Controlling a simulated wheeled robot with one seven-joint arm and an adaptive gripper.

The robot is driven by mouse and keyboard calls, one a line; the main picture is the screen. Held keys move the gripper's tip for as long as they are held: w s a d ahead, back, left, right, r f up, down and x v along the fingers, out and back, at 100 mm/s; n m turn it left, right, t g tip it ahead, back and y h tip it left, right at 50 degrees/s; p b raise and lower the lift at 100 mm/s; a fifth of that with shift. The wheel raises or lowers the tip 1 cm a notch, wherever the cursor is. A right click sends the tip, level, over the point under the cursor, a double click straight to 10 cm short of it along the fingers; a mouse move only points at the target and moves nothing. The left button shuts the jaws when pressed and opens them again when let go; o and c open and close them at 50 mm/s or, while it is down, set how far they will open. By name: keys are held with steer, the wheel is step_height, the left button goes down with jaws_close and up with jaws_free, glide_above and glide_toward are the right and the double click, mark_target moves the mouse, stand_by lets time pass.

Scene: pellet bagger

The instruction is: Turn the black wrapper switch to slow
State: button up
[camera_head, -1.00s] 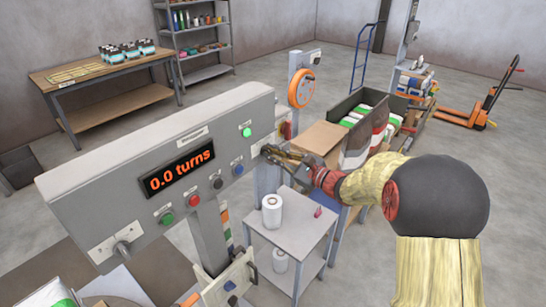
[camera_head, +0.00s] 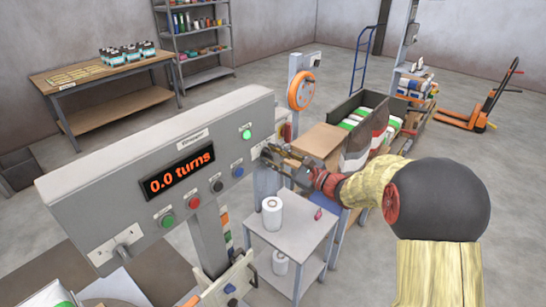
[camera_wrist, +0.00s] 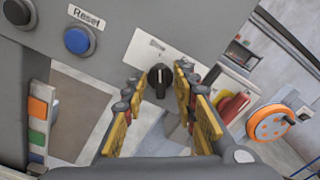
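The black wrapper switch (camera_wrist: 160,79) is a small knob on a white label plate on the grey panel. Its ridge stands roughly upright in the wrist view, and the plate's lettering is too small to read. My gripper (camera_wrist: 157,88) is open, with one yellow-padded finger on each side of the knob and gaps between. I cannot tell whether the fingertips reach past its face. In the head view my gripper (camera_head: 270,155) is at the right end of the grey panel (camera_head: 90,190) and hides the knob. The panel's display (camera_head: 180,175) reads "0.0 turns".
A blue Reset button (camera_wrist: 79,40) and a dark button (camera_wrist: 18,12) lie left of the switch. A lit green lamp (camera_head: 247,134) is above. A red handle (camera_wrist: 235,103) and an orange wheel (camera_wrist: 270,124) are to the right. A small table (camera_head: 285,236) stands below.

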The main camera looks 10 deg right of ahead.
steer(key=v, duration=1.2)
steer(key=s+a+f+n+g, duration=0.4)
steer(key=s+f+g, duration=0.15)
steer(key=f, duration=0.25)
steer(key=s+a+f+n+g+h, duration=0.2)
steer(key=s+n+g, duration=0.15)
steer(key=s, duration=0.35)
steer(key=s+a+f+n+g+h, duration=0.1)
steer(key=s+a+n+g, duration=0.2)
steer(key=s, duration=0.5)
steer(key=s+d+r+n+h, duration=0.4)
steer(key=s+d+n+h, duration=0.1)
steer(key=s+n+h, duration=0.25)
step_height(320, 180, up, 7)
steer(key=s+a+n+t, duration=0.3)
steer(key=n, duration=0.1)
steer(key=shift+r+n, duration=0.15)
steer(key=shift+n, duration=0.15)
